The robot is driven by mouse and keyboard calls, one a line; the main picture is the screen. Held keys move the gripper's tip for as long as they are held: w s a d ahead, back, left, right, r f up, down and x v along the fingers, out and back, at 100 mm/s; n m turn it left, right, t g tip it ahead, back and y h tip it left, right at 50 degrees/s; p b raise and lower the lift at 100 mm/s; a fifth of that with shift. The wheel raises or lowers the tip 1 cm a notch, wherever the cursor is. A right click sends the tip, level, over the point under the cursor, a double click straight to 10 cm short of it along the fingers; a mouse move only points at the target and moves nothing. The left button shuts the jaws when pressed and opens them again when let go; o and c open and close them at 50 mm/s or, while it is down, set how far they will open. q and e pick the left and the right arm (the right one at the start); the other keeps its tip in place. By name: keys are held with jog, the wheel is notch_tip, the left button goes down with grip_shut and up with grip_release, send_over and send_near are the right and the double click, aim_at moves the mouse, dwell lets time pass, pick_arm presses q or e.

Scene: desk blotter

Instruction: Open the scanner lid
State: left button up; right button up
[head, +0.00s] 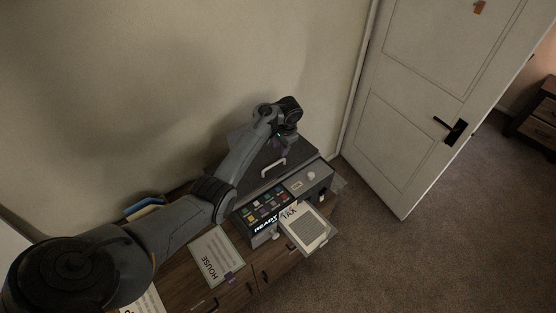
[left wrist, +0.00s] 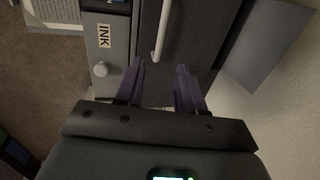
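The scanner (head: 312,182) is a dark grey machine on a wooden cabinet. Its dark lid (head: 291,156) looks down flat and carries a white bar handle (head: 273,167). The handle also shows in the left wrist view (left wrist: 161,32), upright in the picture. My left gripper (head: 285,140) is above the lid's far part, beyond the handle; its fingers are hard to make out in the head view. In the left wrist view its two purple-grey fingers (left wrist: 160,68) are apart, with nothing held. The handle's near end appears between the tips; contact is not visible. My right gripper is not in view.
The scanner's front has coloured buttons, a "READY" display (head: 266,227) and an "INK" panel (left wrist: 104,36). A "TAX" sheet (head: 304,228) lies on the front tray. A "HOUSE" sheet (head: 215,257) lies on the cabinet (head: 181,283). A wall stands close behind; a white door (head: 415,110) is at right.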

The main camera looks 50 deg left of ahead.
aim_at(277, 162)
pick_arm(q)
jog(key=f, duration=0.3)
jog(key=a+f, duration=0.1)
jog(key=f, duration=0.2)
jog(key=f+b, duration=0.1)
jog(key=f, duration=0.1)
jog(key=shift+a+f, duration=0.4)
grip_shut()
